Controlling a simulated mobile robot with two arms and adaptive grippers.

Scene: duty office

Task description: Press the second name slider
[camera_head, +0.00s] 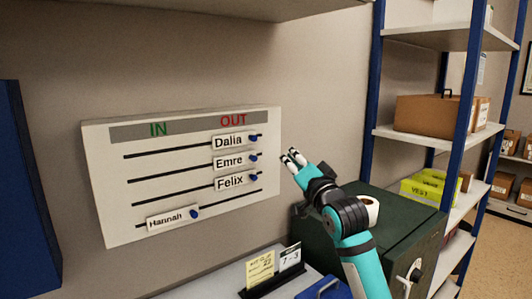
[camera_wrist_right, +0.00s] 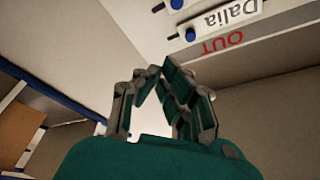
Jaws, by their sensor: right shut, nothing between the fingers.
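A white in/out board (camera_head: 110,190) hangs on the wall, with a green IN and a red OUT heading and several name sliders on dark tracks. The second slider, Emre (camera_head: 229,163), is at the OUT side with a blue knob at its right end. Dalia (camera_head: 229,142) above it and Felix (camera_head: 230,182) below it are also at OUT. Hannah (camera_head: 165,219) is at the IN side. In the right wrist view, Dalia (camera_wrist_right: 232,14) shows upside down at the top. My right gripper (camera_head: 293,158) is shut and empty, right of the board and apart from it, about level with Emre.
A dark green cabinet (camera_head: 400,222) with a paper roll (camera_head: 369,210) on top stands below my right arm. A blue-framed shelf (camera_head: 440,135) with boxes is at the right. A card holder (camera_head: 270,284) stands on the desk below the board. A blue panel (camera_head: 22,200) is at far left.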

